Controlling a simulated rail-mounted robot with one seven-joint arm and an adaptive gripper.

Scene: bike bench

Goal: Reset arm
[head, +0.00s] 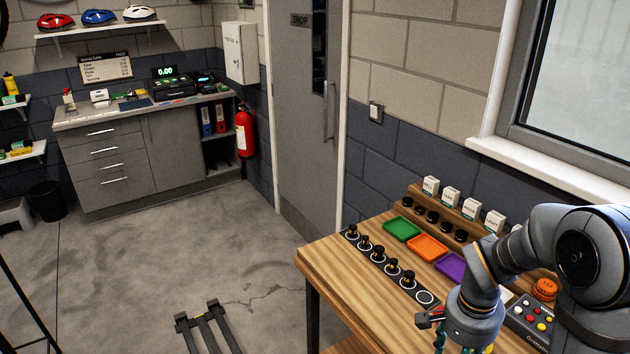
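My arm (485,285) reaches in from the right side of the head view and bends down over the right part of the wooden bench (345,282). My gripper (437,333) is low in the picture, close to the bench's front edge. It is partly hidden by my wrist and cut off by the bottom border. Its finger gap and anything between the fingers cannot be made out.
A black strip (388,267) with several dark knobs lies left of my gripper. Green (402,229), orange (427,247) and purple (452,267) trays lie behind it. A button panel (532,320) and an orange round button (545,289) are beside my arm. The bench's left front is clear.

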